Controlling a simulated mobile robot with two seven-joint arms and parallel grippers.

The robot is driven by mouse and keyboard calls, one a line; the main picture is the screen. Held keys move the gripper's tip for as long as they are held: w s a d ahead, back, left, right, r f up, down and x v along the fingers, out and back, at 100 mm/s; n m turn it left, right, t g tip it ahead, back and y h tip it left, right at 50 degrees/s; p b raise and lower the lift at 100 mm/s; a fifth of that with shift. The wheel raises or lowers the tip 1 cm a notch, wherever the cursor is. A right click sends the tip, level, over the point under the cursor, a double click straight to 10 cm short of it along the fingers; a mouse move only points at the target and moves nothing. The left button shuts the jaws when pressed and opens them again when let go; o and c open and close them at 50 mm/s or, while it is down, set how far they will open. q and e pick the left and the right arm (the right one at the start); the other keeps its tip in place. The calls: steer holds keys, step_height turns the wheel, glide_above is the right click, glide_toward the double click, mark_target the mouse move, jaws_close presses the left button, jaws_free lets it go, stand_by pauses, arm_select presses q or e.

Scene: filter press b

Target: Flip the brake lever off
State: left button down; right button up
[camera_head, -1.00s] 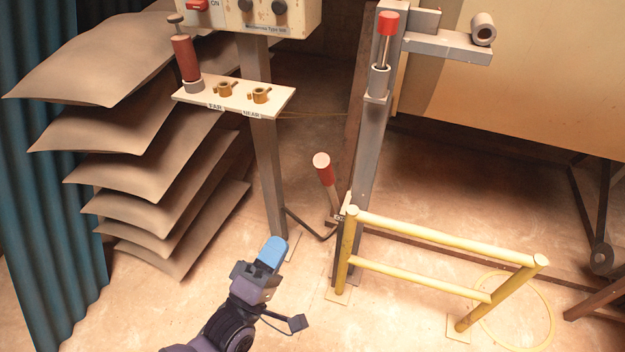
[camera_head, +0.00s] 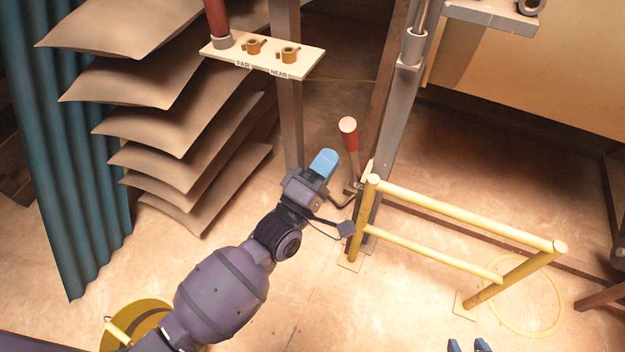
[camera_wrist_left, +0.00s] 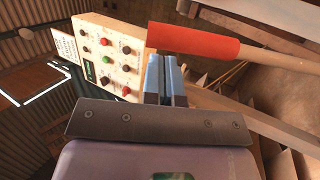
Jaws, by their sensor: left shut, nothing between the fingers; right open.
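The brake lever (camera_head: 349,137) has a red grip on a thin shaft. It stands low beside the grey post, its top leaning slightly left in the head view. My left gripper (camera_head: 326,160) is shut and empty, just left of the lever and near its grip. In the left wrist view the red grip (camera_wrist_left: 195,40) crosses just beyond the shut blue fingertips (camera_wrist_left: 166,75); I cannot tell whether they touch. The tips of my right gripper (camera_head: 468,346) show at the bottom edge, apart and empty.
A yellow rail (camera_head: 460,213) stands right of the lever. A grey post (camera_head: 395,110) rises behind it. A shelf (camera_head: 310,62) with brass fittings is above. Curved sheets (camera_head: 180,160) are stacked left. A control panel (camera_wrist_left: 112,60) shows in the wrist view. Open floor lies in front.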

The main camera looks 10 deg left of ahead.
mark_target(343, 133)
arm_select(q)
steer(key=shift+x, duration=1.7)
arm_select(e)
steer(key=shift+f, duration=0.1)
arm_select(q)
steer(key=shift+w+r+y, duration=0.3)
steer(key=shift+w+r, duration=0.1)
steer(key=shift+r, duration=0.05)
steer(key=w+d+r+g+y+p, duration=0.1)
steer(key=w+d+r, duration=0.1)
steer(key=w, duration=0.5)
steer(key=w+d+r+n+g+y+p, duration=0.1)
steer(key=w+d+g, duration=0.1)
steer(key=w, duration=0.6)
steer(key=w+d+r+g+y+p, duration=0.1)
steer(key=w+d+r+g, duration=0.1)
steer(key=w, duration=0.5)
steer(key=shift+w+d+r+n, duration=0.3)
steer(key=shift+d, duration=0.5)
arm_select(e)
steer(key=shift+w+r, duration=0.15)
steer(key=shift+r, duration=1.6)
steer(key=shift+w+a+t, duration=0.1)
steer(key=shift+a+t, duration=0.05)
steer(key=shift+t, duration=0.15)
